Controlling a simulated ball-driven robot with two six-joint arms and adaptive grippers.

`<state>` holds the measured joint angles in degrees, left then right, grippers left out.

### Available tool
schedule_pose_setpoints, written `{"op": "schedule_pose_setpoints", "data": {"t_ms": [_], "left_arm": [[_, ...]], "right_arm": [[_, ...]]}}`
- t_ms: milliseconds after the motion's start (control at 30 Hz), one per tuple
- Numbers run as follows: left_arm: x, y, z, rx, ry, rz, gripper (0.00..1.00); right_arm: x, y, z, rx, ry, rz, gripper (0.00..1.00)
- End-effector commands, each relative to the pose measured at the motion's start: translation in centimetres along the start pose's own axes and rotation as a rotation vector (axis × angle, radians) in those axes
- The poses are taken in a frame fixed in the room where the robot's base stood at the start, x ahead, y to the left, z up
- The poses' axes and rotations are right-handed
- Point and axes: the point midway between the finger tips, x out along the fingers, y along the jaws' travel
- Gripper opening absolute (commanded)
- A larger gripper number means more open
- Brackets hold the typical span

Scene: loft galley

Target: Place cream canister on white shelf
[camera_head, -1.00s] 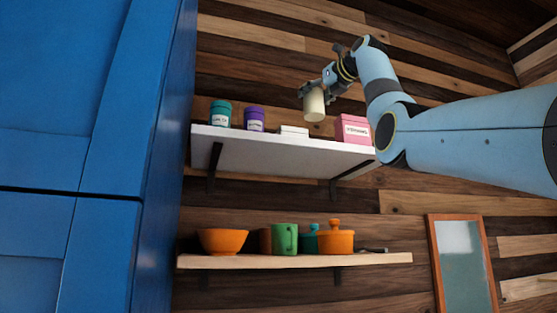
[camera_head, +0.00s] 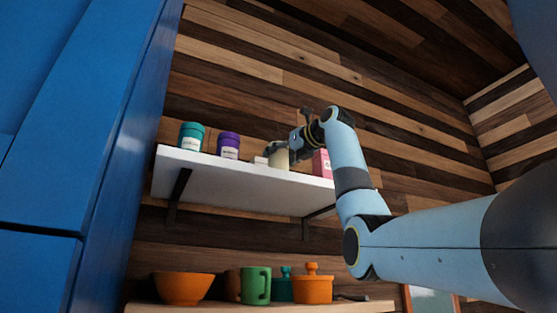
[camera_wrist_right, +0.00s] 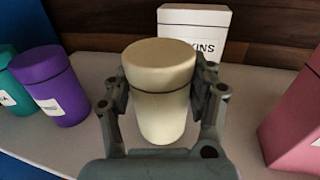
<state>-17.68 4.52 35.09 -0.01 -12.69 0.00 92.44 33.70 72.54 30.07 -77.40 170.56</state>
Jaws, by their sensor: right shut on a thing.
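The cream canister (camera_head: 278,158) is upright at the white shelf (camera_head: 240,184), between the purple canister and the pink box. My right gripper (camera_wrist_right: 163,95) is shut on the cream canister, one finger on each side, as the right wrist view shows. In the head view my right gripper (camera_head: 279,150) is at the shelf's front edge area. The canister's base looks at or just above the shelf top; I cannot tell whether it touches. My left gripper is not in view.
A teal canister (camera_head: 191,137), a purple canister (camera_head: 228,146) and a pink box (camera_head: 321,163) stand on the shelf. A white box (camera_wrist_right: 194,27) is behind the canister. A lower wooden shelf holds an orange bowl (camera_head: 183,288), a green mug (camera_head: 256,285) and an orange pot (camera_head: 312,289).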

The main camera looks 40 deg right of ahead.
Motion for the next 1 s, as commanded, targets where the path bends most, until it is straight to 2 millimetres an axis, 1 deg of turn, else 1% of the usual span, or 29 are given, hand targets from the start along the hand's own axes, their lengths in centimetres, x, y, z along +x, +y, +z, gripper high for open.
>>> {"op": "schedule_pose_setpoints", "data": {"t_ms": [100, 200, 333, 467, 500, 667, 900, 1000], "left_arm": [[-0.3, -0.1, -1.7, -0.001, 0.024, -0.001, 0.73], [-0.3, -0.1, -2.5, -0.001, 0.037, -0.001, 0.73], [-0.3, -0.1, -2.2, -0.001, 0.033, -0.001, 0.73], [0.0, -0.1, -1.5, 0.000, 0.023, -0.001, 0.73], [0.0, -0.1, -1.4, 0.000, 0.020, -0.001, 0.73], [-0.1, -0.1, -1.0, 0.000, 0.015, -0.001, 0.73], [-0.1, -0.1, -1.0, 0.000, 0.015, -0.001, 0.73], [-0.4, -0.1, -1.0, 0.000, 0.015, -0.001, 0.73]], "right_arm": [[-0.1, 0.0, -0.9, -0.002, -0.004, -0.002, 0.11], [-0.1, 0.0, -1.1, -0.001, -0.004, 0.000, 0.11], [-0.1, 0.0, -1.1, 0.000, -0.004, 0.000, 0.11], [-0.1, 0.0, -1.4, 0.000, -0.004, 0.000, 0.11], [-0.1, 0.0, -1.4, 0.000, -0.002, 0.000, 0.59], [-0.1, 0.0, -1.4, 0.000, -0.002, 0.000, 0.80], [-0.1, 0.0, -1.3, 0.000, -0.002, 0.000, 0.81], [-0.1, 0.0, -1.1, 0.000, -0.002, 0.000, 0.81]]}}
